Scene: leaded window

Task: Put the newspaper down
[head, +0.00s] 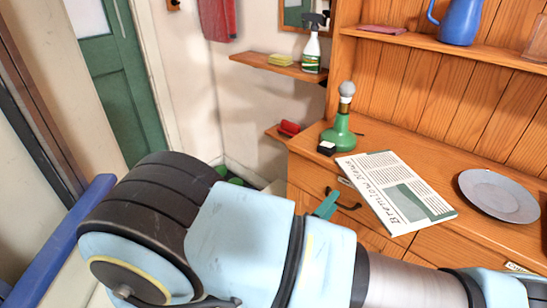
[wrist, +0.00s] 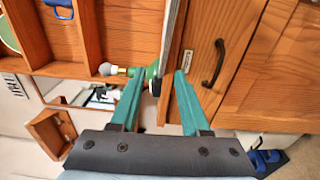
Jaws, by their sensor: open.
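The newspaper (head: 400,190), headed "Bromlow News", lies flat on the wooden dresser top (head: 455,165), along its front edge. In the wrist view a thin grey strip between my fingertips may be its edge; I cannot tell for sure. My gripper (wrist: 160,74) is open, with its two teal fingers apart at the dresser's front edge. In the head view only a teal finger (head: 327,206) shows, just left of the newspaper and in front of the drawer; my arm hides the rest. I see nothing held between the fingers.
A green bottle-shaped object (head: 341,130) stands behind the newspaper, with a small black item (head: 326,148) beside it. A grey plate (head: 499,195) lies to the right. Shelves hold a blue jug (head: 456,22) and a spray bottle (head: 312,50). A dark drawer handle (wrist: 217,62) sits near my fingers.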

